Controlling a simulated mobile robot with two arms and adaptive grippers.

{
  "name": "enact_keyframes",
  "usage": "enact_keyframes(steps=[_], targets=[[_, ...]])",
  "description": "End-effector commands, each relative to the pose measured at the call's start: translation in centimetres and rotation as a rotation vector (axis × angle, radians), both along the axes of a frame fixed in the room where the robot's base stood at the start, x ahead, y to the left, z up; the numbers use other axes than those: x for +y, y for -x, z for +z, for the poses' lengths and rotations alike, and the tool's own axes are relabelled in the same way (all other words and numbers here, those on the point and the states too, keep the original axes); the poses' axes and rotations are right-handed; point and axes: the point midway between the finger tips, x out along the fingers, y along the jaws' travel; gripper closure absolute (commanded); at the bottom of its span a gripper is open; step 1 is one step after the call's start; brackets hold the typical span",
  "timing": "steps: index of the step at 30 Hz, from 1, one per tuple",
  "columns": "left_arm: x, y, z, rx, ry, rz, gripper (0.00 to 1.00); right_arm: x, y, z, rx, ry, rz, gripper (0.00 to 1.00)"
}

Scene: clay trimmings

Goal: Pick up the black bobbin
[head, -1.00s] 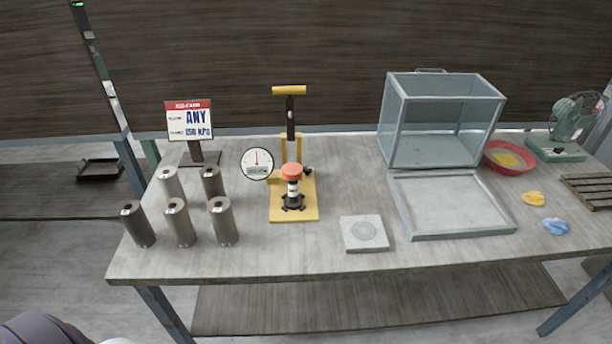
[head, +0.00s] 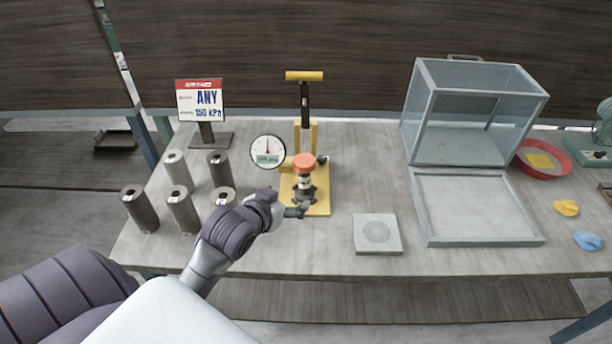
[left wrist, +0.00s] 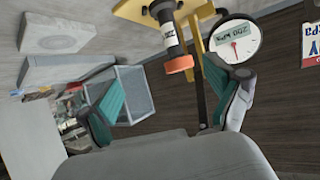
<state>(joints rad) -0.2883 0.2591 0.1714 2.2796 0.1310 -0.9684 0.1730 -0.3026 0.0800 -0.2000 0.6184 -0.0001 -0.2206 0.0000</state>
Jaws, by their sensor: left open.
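A black bobbin-like piece (head: 304,183) with a white label and an orange cap (head: 304,161) stands upright on the yellow base of a hand press. In the left wrist view the same labelled piece (left wrist: 168,32) hangs upside down in the picture, its orange cap (left wrist: 180,64) towards my fingers. My left gripper (head: 296,210) is at the front of the press base, low beside the piece. Its teal-padded fingers are spread wide with nothing between them in the left wrist view (left wrist: 160,88). My right gripper is not in view.
Several grey-brown cylinders (head: 140,210) stand left of the press; my arm partly covers one. A round gauge (head: 268,151) is beside the press, and a sign (head: 200,101) behind. A grey square block (head: 377,235) and a glass case (head: 410,105) are to the right.

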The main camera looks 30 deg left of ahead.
Motion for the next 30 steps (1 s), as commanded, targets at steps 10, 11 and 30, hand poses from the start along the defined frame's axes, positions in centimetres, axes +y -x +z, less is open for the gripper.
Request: enact_keyframes(steps=[10,11,30], targets=[[2.8,-5.1,2.1,-0.129,0.011,0.033,0.09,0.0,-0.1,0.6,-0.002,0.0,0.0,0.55],[2.9,-5.6,1.9,-0.128,0.01,0.034,0.09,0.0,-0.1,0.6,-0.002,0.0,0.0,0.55],[4.2,-12.8,-1.0,-0.125,0.009,0.033,0.09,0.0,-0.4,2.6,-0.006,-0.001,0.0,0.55]])
